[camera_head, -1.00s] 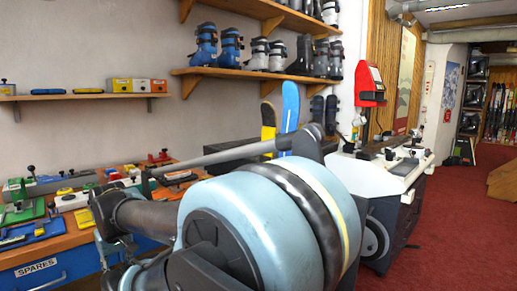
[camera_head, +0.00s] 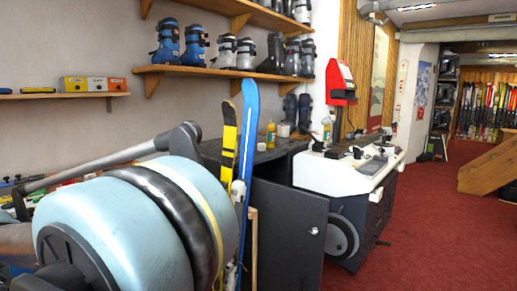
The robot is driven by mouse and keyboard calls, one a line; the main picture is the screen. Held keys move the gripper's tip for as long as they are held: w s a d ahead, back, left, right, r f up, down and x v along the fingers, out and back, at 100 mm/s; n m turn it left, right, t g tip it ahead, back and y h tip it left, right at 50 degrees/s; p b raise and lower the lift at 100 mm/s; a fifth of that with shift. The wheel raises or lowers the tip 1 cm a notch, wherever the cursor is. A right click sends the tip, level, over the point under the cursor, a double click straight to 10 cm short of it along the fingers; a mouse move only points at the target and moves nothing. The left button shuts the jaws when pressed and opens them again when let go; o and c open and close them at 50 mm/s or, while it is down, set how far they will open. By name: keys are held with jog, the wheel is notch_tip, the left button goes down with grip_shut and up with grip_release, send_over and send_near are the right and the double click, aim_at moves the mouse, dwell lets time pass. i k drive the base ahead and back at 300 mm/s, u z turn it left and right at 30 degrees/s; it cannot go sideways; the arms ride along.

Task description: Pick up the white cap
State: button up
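I cannot make out a white cap for certain. A small white object (camera_head: 284,130) stands on top of the dark cabinet, beside a yellowish bottle (camera_head: 271,134); it is too small to tell what it is. My arm's large pale blue and black link fills the lower left and hides much of the workbench. My gripper is not in view.
A dark cabinet (camera_head: 288,225) stands in the middle, with blue skis (camera_head: 247,150) and yellow skis (camera_head: 228,145) leaning at its left. A white-topped machine (camera_head: 335,175) stands to its right. Red carpet (camera_head: 430,215) is open at the right.

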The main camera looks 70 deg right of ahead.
aim_at(261, 147)
jog(key=k, duration=2.05)
jog(key=z, duration=1.85)
jog(key=i, duration=0.8)
